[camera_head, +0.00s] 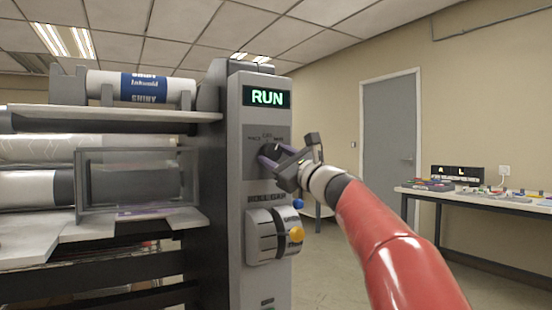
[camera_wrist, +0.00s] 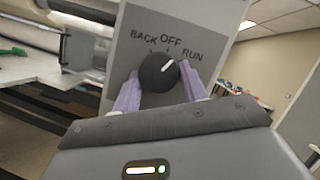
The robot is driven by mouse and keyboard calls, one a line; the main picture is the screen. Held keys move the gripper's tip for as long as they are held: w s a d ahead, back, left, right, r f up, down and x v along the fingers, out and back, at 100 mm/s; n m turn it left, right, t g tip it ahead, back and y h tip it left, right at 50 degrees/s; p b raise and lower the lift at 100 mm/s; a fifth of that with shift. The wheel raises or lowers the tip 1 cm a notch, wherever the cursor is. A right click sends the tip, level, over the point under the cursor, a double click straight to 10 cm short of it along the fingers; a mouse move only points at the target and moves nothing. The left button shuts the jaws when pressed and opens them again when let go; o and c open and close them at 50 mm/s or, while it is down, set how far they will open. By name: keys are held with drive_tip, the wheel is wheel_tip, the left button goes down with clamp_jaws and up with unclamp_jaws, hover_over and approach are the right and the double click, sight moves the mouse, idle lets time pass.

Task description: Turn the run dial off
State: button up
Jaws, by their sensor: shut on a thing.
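The run dial (camera_wrist: 157,74) is a round black knob with a white pointer line on the grey panel, under the labels BACK, OFF and RUN. Its pointer tilts up and right, closer to RUN than to OFF. My gripper (camera_wrist: 160,73) has its two lavender fingers on either side of the knob, shut on it. In the head view my gripper (camera_head: 268,158) reaches the panel from the right and hides most of the dial. The display (camera_head: 267,97) above reads RUN in green.
The laminator's rollers and clear guard (camera_head: 130,180) stand at left.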

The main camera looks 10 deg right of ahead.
drive_tip(key=n+g, duration=0.1)
drive_tip(key=n, duration=0.2)
drive_tip(key=n+g+y+p, duration=0.1)
drive_tip(key=n, duration=0.2)
drive_tip(key=shift+w+d+r+y, duration=0.1)
drive_tip(key=shift+d+r+y, duration=0.05)
drive_tip(key=shift+y, duration=0.15)
drive_tip(key=shift+n+g, duration=0.3)
drive_tip(key=shift+n, duration=0.1)
drive_tip(key=o, duration=1)
drive_tip(key=b+v, duration=0.2)
drive_tip(key=v, duration=0.5)
drive_tip(key=shift+s+d, duration=0.15)
drive_tip(key=shift+s, duration=0.25)
